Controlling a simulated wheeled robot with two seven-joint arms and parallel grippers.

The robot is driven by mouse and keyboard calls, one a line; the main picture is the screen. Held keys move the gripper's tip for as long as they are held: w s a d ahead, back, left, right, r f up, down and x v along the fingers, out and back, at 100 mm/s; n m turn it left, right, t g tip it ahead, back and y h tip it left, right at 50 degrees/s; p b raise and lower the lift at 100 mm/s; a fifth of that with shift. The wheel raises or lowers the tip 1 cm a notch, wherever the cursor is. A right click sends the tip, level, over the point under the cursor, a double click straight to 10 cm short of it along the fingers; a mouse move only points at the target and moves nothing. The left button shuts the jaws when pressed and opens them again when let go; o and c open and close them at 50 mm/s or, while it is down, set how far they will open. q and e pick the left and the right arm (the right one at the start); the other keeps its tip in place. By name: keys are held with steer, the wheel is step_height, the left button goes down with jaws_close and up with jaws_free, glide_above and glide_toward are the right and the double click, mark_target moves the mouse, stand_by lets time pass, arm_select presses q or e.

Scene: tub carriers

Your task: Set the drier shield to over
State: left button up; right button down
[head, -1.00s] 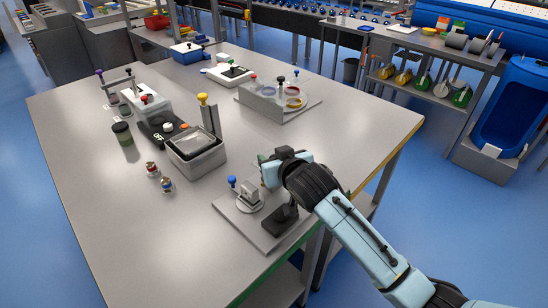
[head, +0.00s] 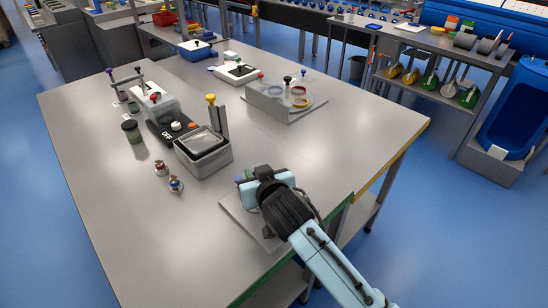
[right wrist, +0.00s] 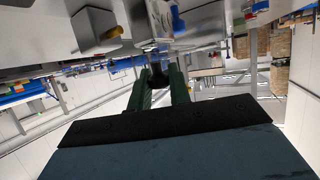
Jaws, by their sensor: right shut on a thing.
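My right gripper (head: 244,184) is low over a small grey plate (head: 232,212) at the table's near right edge. The grey fitting seen on this plate earlier is mostly hidden by my gripper and arm. In the right wrist view the fingers (right wrist: 159,84) are closed around a small dark part (right wrist: 158,76). I cannot tell whether it belongs to the drier shield, and no part is clearly readable as the shield or its setting. My left gripper is not in view.
A clear-domed unit (head: 285,98) stands behind. The table's front left is bare.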

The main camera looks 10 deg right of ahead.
steer(key=shift+s+a+f, duration=0.1)
steer(key=shift+s+a, duration=0.5)
steer(key=shift+a, duration=0.3)
steer(key=c, duration=1.3)
jaws_free()
steer(key=shift+s+a, duration=0.1)
steer(key=shift+a, duration=0.05)
steer(key=p+v, duration=0.1)
steer(key=v, duration=1.2)
steer(key=shift+s, duration=0.1)
